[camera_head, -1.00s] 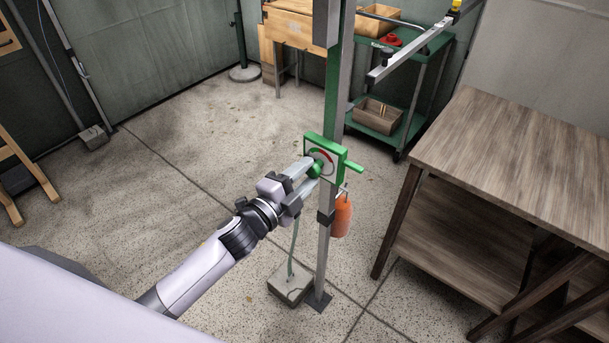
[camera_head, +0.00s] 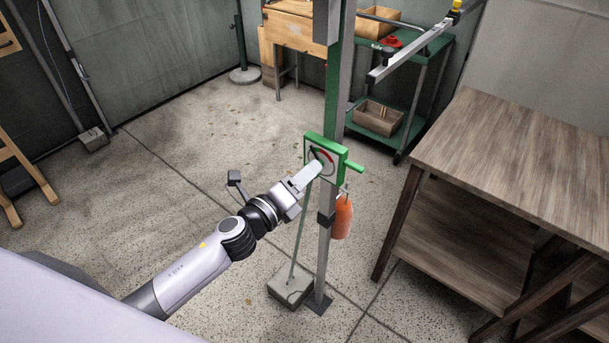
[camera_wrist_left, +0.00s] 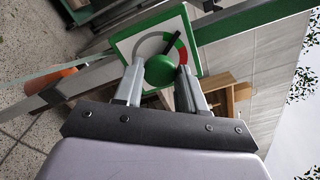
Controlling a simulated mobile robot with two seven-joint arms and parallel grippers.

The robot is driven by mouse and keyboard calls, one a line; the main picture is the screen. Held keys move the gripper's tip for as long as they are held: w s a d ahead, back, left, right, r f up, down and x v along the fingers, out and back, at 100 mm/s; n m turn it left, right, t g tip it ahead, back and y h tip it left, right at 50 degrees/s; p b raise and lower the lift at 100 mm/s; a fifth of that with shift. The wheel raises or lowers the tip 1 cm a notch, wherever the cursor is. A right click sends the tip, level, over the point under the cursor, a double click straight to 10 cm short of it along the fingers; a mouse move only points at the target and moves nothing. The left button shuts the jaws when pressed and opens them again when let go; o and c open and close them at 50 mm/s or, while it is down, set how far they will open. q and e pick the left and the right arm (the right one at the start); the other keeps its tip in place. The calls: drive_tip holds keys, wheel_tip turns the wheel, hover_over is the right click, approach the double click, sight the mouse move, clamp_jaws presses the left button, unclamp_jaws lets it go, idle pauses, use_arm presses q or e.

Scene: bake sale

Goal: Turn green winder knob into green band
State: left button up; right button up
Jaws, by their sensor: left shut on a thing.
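The green winder knob (camera_wrist_left: 160,71) is round and sits at the centre of a white dial plate (camera_wrist_left: 124,47) in the left wrist view. The dial has a grey arc, a short green band and a red band (camera_wrist_left: 183,54). A black pointer reaches from the knob across the dial's green part, close to the red. My left gripper (camera_wrist_left: 161,82) is shut on the knob, one finger on each side. In the head view my left gripper (camera_head: 314,170) reaches the green-framed winder box (camera_head: 342,157), its finger hiding most of the knob. My right gripper is not in view.
The winder is on a grey upright post (camera_head: 324,255). An orange cylinder (camera_head: 342,216) hangs below it, and a grey block (camera_head: 290,287) stands at its foot. A wooden table (camera_head: 515,150) is at right, a green cart (camera_head: 420,95) behind. Floor at left is open.

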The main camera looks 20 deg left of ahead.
use_arm(q)
drive_tip(key=shift+m, duration=0.7)
drive_tip(key=o, duration=1)
drive_tip(key=shift+o, duration=0.2)
drive_tip(key=v, duration=0.7)
drive_tip(key=shift+b, duration=0.45)
drive_tip(key=shift+s, duration=0.1)
drive_tip(key=s+a+f+n+g+y+p, duration=0.1)
drive_tip(key=s+f+n, duration=0.6)
drive_tip(key=n, duration=0.7)
drive_tip(key=s+f+n+g+y+p, duration=0.2)
drive_tip(key=s+f+n+g, duration=0.3)
drive_tip(key=s+n, duration=0.5)
wheel_tip(320, 180, down, 3)
drive_tip(key=n+y, duration=0.1)
drive_tip(key=n, duration=0.2)
drive_tip(key=shift+a+n+g, duration=0.3)
drive_tip(key=shift+a+n, duration=0.05)
drive_tip(key=shift+n, duration=0.05)
